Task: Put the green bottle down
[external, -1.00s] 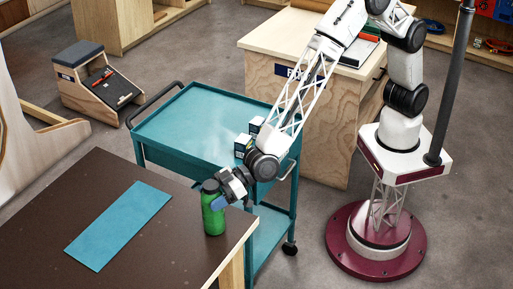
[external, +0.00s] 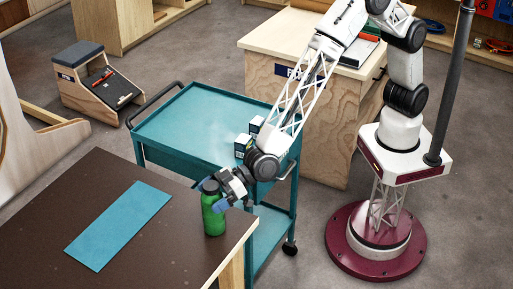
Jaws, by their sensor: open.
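The green bottle (external: 213,217) with a dark cap stands upright on the dark brown table (external: 150,245), near its right edge. My gripper (external: 222,205) is at the bottle's upper part, reaching in from the right. Its blue fingers are open around or beside the bottle; one finger shows in front of it, and the far finger is mostly hidden. I cannot tell whether a finger still touches the bottle.
A blue mat (external: 118,225) lies on the table left of the bottle, with bare tabletop between. A wooden counter (external: 300,110) stands beyond.

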